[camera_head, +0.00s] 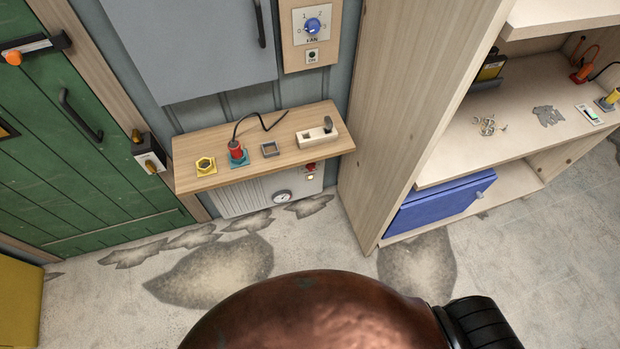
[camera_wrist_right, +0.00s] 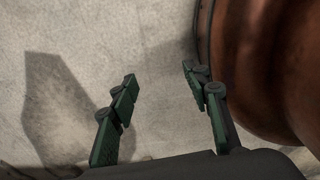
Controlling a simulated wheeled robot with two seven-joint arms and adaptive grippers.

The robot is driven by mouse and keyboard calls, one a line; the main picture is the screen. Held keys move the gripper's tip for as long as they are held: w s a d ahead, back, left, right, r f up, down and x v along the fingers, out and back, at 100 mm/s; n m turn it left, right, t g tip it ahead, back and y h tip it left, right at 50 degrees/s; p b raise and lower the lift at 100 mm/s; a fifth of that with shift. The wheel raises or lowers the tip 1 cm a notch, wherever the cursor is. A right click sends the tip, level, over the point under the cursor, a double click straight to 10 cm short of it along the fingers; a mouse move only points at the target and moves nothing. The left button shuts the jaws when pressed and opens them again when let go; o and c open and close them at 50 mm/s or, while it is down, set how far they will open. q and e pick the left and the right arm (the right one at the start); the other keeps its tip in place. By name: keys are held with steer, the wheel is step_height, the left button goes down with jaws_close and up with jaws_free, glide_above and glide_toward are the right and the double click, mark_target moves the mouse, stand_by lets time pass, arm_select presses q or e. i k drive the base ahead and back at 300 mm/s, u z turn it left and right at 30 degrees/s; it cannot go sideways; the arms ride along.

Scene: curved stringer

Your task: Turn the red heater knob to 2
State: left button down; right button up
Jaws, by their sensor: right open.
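The red heater knob (camera_head: 310,167) is small and sits at the upper right of the white heater (camera_head: 255,197), under the wooden shelf, in the head view. Its setting is too small to read, and the shelf edge partly covers the heater's top. A round gauge (camera_head: 282,197) is on the heater front to the left of the knob. My right gripper (camera_wrist_right: 158,82) is open and empty over the bare floor in the right wrist view, away from the heater. My left gripper is in neither view.
The wooden shelf (camera_head: 215,179) above the heater carries a yellow nut-shaped piece (camera_head: 205,166), a red plug (camera_head: 235,150) and other small parts. A blue fan knob (camera_head: 312,25) is on the wall above. A wooden shelf unit (camera_head: 372,190) stands at right. The floor before the heater is clear.

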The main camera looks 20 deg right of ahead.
mark_target(311, 167)
steer(key=k, duration=1.15)
steer(key=u, duration=0.3)
steer(key=i, duration=0.75)
steer(key=z, duration=0.3)
